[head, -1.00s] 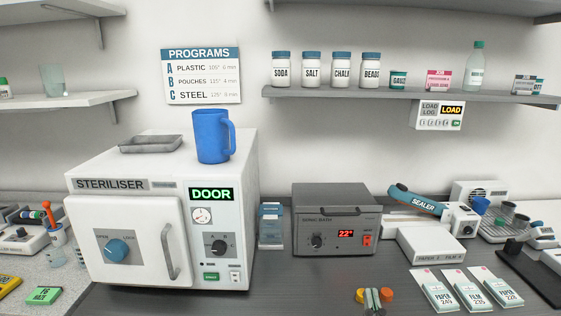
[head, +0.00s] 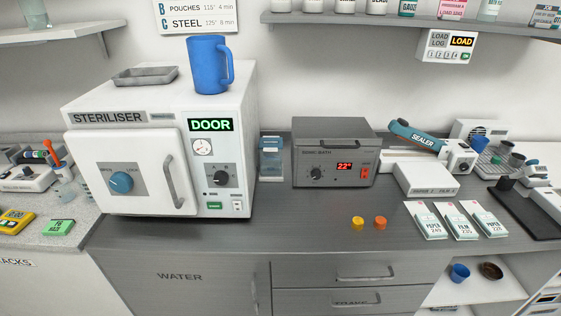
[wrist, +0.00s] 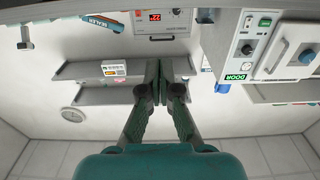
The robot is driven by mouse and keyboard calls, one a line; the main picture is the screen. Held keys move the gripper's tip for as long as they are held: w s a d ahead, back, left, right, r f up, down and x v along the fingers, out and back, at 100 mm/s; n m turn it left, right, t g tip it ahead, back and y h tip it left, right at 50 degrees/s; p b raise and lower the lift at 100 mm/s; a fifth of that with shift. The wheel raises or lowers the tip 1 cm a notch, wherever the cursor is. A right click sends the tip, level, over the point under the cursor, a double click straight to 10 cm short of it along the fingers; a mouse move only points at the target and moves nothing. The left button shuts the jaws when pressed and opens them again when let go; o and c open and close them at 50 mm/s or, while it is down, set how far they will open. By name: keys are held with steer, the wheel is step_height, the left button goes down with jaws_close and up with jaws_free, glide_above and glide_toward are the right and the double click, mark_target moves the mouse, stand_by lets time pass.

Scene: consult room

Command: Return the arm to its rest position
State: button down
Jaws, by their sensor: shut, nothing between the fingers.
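My gripper (wrist: 159,72) shows only in the wrist view, with its two green-grey fingers together and nothing between them. It is out of the head view, and no part of my arm shows there. The wrist view is upside down and looks toward the wall. Behind the fingers it shows the wall shelf, with the sonic bath (wrist: 163,18) at the top and the steriliser (wrist: 258,40) at the right. The fingers look apart from all of these.
In the head view, the steriliser (head: 150,215) stands on the counter with a blue jug (head: 208,65) and a grey tray (head: 146,76) on top. A yellow (head: 357,223) and an orange (head: 380,223) piece lie near the front. Paper and film packs (head: 462,221) lie right. The counter's middle front is otherwise clear.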

steer(key=s+f+g, duration=0.1)
steer(key=s+g, duration=0.2)
steer(key=s, duration=1.6)
steer(key=shift+g, duration=0.3)
steer(key=shift+s, duration=0.1)
